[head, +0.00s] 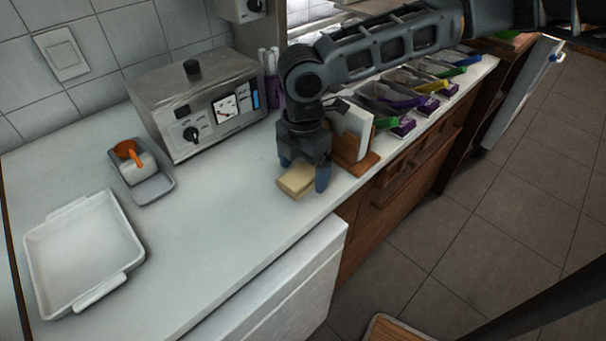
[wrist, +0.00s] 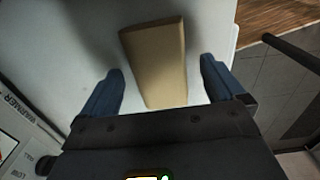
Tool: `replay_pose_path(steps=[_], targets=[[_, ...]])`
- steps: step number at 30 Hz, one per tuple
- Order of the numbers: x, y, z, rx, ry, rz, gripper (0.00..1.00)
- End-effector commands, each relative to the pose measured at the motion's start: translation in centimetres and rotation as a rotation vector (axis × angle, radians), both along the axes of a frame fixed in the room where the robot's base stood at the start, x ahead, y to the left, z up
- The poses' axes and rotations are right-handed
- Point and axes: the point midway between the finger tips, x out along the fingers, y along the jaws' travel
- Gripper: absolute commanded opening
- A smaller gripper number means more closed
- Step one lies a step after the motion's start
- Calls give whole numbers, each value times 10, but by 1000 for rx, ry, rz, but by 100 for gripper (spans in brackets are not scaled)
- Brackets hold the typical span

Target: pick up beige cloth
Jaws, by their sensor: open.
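The beige cloth (head: 294,182) is a small folded block lying on the white counter, near its front edge. In the wrist view the cloth (wrist: 157,60) lies lengthwise in front of the jaws, its near end between the fingertips. My gripper (head: 304,178) points down just over the cloth. In the wrist view my gripper (wrist: 161,82) is open, with one blue finger on each side of the cloth and a gap on both sides. The fingers partly hide the cloth in the head view.
A wooden holder (head: 354,165) with a white card stands close to the right of my gripper. A metal warmer (head: 195,100) stands behind left. A white tray (head: 85,250) and a grey dish (head: 150,190) with an orange-handled cup are at left. The counter (head: 215,235) between is clear.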

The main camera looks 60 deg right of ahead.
Motion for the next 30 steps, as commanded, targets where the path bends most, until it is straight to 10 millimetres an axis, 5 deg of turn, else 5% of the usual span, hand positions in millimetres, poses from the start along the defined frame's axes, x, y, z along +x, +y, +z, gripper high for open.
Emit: replay_pose_path(steps=[20, 30], targets=[[0, 0, 0, 1, 0, 0, 36], [1, 0, 9, 0, -2, -1, 35]])
